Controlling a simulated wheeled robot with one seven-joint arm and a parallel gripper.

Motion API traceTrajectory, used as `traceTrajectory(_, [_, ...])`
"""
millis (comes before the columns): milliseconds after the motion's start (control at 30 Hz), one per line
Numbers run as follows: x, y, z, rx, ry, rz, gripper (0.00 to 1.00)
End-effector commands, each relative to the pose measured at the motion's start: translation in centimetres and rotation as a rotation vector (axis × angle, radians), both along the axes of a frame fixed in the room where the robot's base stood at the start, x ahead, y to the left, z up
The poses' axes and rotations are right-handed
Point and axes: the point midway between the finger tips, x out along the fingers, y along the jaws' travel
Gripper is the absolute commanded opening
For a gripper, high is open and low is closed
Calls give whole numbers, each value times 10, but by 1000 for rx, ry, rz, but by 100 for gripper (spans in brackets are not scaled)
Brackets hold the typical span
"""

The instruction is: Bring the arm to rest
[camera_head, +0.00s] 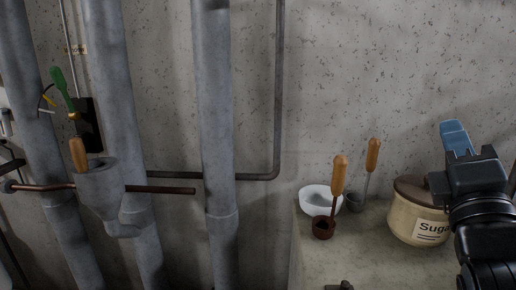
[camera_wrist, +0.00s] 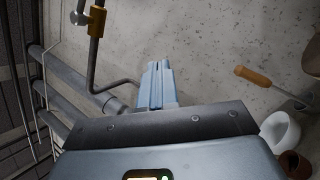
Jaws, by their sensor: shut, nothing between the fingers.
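My gripper (camera_head: 454,132) is at the right of the head view, raised in front of the wall and over the right side of the sugar pot (camera_head: 408,218). Its blue fingers are together and hold nothing. They also show shut in the wrist view (camera_wrist: 157,82), with wall and pipes behind them. My black wrist and arm hide part of the pot and the counter's right side.
The counter (camera_head: 350,262) bears a white bowl (camera_head: 313,199), a brown scoop (camera_head: 323,228) and a grey scoop (camera_head: 355,201), both with upright wooden handles. Thick grey pipes (camera_head: 213,120) stand left.

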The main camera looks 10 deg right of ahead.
Motion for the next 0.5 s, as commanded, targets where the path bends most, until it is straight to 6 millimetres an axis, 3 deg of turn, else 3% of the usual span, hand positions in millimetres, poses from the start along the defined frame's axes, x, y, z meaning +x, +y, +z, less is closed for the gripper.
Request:
traceTrajectory(33, [-2,13,-18,92,-3,63,0])
traceTrajectory(267, [-26,64,-91,511,-38,321,0])
traceTrajectory(500, [-76,115,-159,945,-47,510,0])
